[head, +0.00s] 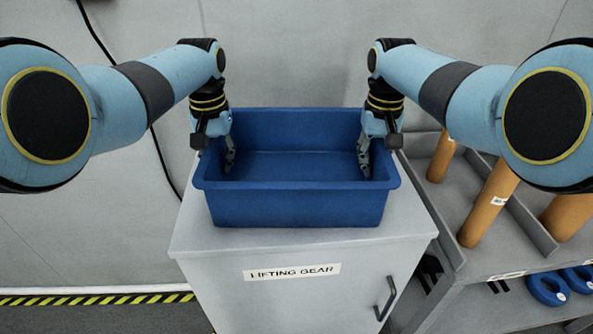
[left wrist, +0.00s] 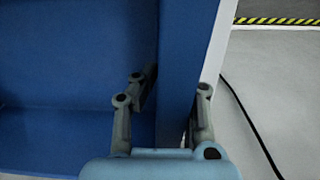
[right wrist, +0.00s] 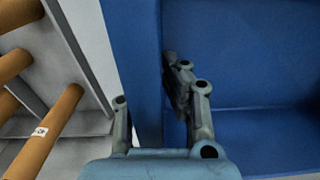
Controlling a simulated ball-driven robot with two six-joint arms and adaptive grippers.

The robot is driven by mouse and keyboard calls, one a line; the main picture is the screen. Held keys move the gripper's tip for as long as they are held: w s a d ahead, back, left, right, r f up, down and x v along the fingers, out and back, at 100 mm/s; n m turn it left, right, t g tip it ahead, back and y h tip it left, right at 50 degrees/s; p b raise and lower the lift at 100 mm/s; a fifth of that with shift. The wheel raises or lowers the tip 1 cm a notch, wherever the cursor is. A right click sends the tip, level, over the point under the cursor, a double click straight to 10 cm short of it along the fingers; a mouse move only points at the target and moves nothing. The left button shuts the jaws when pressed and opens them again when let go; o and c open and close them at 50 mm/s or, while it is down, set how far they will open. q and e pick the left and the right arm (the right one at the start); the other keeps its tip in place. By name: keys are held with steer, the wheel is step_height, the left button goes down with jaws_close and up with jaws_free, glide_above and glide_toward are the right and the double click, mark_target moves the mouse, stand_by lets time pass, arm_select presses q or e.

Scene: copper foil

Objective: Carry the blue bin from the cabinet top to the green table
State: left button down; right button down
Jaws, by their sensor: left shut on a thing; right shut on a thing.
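The blue bin (head: 298,207) sits upright on the light grey cabinet top (head: 300,240) in the head view, and looks empty. My left gripper (head: 216,160) is shut on the bin's left side wall, with one finger inside the bin and one outside. The left wrist view shows that wall (left wrist: 183,60) between the fingers. My right gripper (head: 376,160) is shut on the right side wall, seen between the fingers in the right wrist view (right wrist: 137,60). The outer fingers are mostly hidden in the head view. The green table is not in view.
A grey shelf (head: 460,260) with several brown tubes (head: 490,200) stands close on the right of the cabinet. Blue rings (head: 547,289) lie lower on it. A wall is close behind, with a black cable (head: 160,160) at the left. Yellow-black floor tape (head: 90,300) runs at the left.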

mark_target(216, 140)
arm_select(q)
steer(key=shift+r, duration=0.15)
arm_select(e)
steer(key=shift+r, duration=0.15)
